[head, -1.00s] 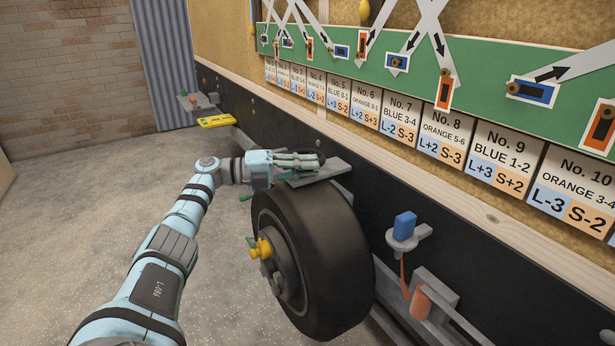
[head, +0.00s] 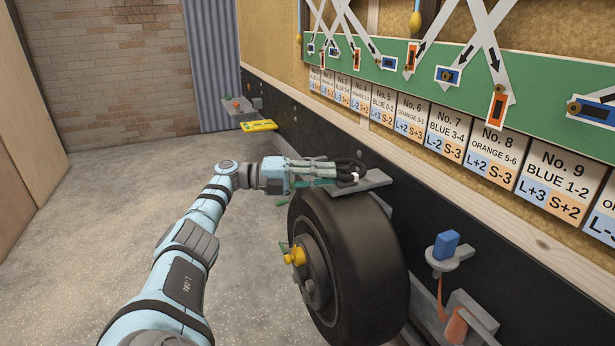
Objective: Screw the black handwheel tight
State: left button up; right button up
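The black handwheel (head: 350,166) sits on top of a grey bracket (head: 372,182) above the large black tyre. It shows as a small dark ring with a pale spot at its lower right. My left gripper (head: 334,171) reaches in from the left at the handwheel's height, its fingers pointing right. Its fingertips are at the near left edge of the handwheel and overlap it in the picture. Whether they touch or grip it cannot be told. My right gripper is not in view.
The black tyre (head: 374,259) stands below the bracket, with a yellow knob (head: 295,257) on its hub. A blue block (head: 446,245) sits on a grey holder at right. A yellow level (head: 259,126) lies farther back. The floor at left is clear.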

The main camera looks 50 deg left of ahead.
pick_arm(q)
jog(key=v, duration=0.6)
jog(key=shift+s+a, duration=0.25)
